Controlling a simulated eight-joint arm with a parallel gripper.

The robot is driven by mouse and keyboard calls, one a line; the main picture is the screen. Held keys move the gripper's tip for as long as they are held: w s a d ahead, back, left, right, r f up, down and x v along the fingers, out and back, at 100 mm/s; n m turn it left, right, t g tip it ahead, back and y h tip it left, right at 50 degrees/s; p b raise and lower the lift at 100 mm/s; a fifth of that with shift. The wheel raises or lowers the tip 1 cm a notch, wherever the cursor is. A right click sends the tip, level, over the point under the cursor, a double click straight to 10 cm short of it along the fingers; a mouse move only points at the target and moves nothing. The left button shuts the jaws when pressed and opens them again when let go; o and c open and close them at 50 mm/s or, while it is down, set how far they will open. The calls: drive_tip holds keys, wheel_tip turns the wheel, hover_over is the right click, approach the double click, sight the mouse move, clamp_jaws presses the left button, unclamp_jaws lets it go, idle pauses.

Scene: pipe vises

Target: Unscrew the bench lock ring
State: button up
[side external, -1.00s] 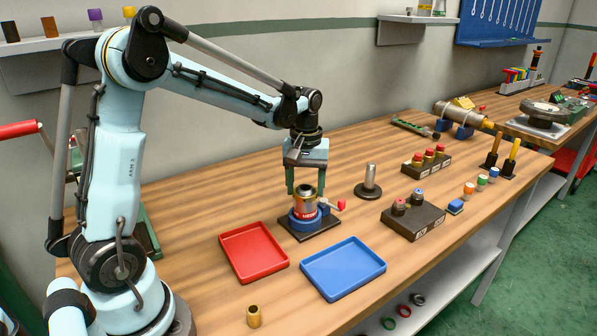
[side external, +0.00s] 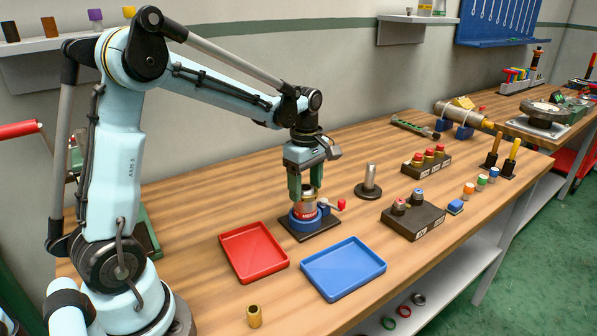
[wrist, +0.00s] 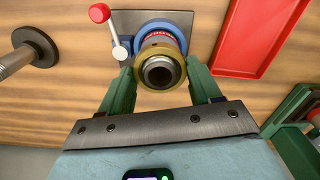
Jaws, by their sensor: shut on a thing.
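The bench lock ring (wrist: 160,72) is a brass-coloured ring around a dark hollow pipe end, seen from above in the wrist view. It sits at the top of a red-labelled cylinder (side external: 305,211) held upright in a blue vise (side external: 303,222) on a dark square base plate (side external: 309,236). A red-knobbed lever (wrist: 100,14) sticks out from the vise. My gripper (side external: 306,193) points straight down over it. Its green fingers are shut on the ring from two sides, also in the wrist view (wrist: 162,80). The finger pads partly hide the ring in the side view.
A red tray (side external: 231,238) and a blue tray (side external: 345,291) lie empty in front. A grey post on a round base (side external: 369,190) stands to the right. Two dark holder blocks (side external: 426,222) (side external: 417,172) are farther right. A brass fitting (side external: 254,317) stands near the front edge.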

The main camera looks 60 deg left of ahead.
drive_tip(key=n, duration=0.3)
drive_tip(key=shift+n, duration=0.3)
drive_tip(key=n, duration=0.3)
drive_tip(key=shift+n, duration=0.4)
drive_tip(key=n, duration=0.7)
drive_tip(key=o, duration=1)
